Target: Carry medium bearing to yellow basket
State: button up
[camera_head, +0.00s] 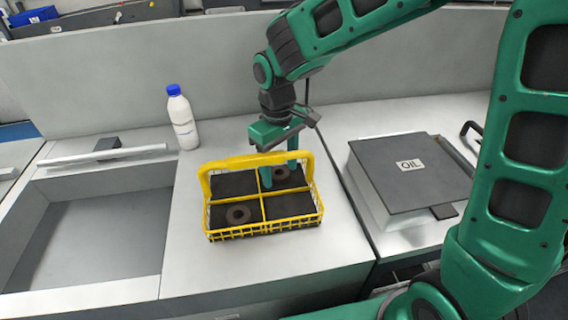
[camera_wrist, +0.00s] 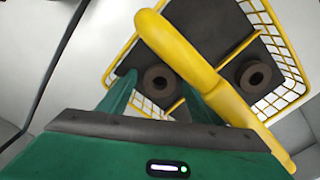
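The yellow basket (camera_head: 263,203) stands on the counter, a wire basket with dark floors in its divided compartments. One dark ring-shaped bearing (camera_head: 281,173) lies in the back right compartment. Another bearing (camera_head: 238,214) lies in the front left compartment. I cannot tell which is the medium one. My gripper (camera_head: 279,174) points down into the back right compartment, its green fingers apart around that compartment's bearing. In the wrist view, the open gripper (camera_wrist: 157,95) has this bearing (camera_wrist: 160,82) just beyond its fingertips, and the other bearing (camera_wrist: 252,75) lies off to the right.
The basket's thick yellow handle (camera_wrist: 185,60) passes close to my right finger in the wrist view. A white bottle with a blue cap (camera_head: 182,118) stands behind the basket to the left. A grey box marked OIL (camera_head: 410,172) is at right, a sunken bay (camera_head: 95,240) at left.

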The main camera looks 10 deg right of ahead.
aim_at(281, 172)
jog(key=shift+r, duration=0.1)
notch_tip(281, 172, up, 12)
dwell(0.5)
jog(key=shift+r, duration=0.1)
jog(key=shift+d, duration=0.1)
